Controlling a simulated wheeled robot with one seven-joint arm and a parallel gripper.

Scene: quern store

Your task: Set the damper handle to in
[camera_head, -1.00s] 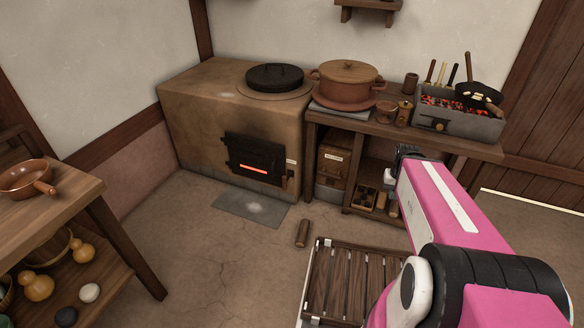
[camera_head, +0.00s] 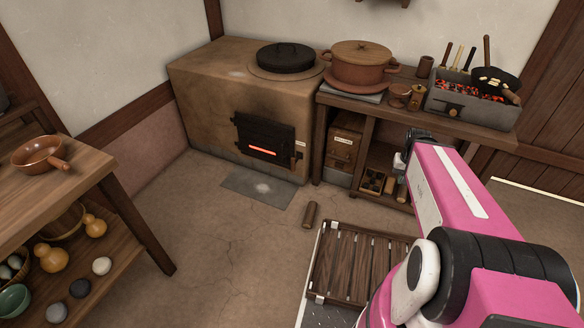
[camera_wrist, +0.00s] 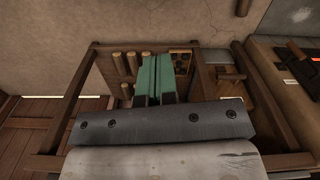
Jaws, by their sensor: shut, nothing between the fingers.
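The clay stove (camera_head: 205,105) stands at the back wall in the head view, with a dark fire door (camera_head: 264,137) and a glowing slot. A small dark knob (camera_head: 299,156) sits right of the door under a pale label; it may be the damper handle. My gripper (camera_wrist: 155,78) has green fingers shut together, empty, over the shelf bench and apart from the stove. In the head view its fingertips are hidden.
The wooden bench (camera_head: 420,120) right of the stove carries a lidded pot (camera_head: 360,65) and a grey charcoal brazier (camera_head: 468,112) with a front knob. A slatted rack (camera_head: 350,262) and a short log (camera_head: 310,215) lie on the floor. A table (camera_head: 85,178) stands left.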

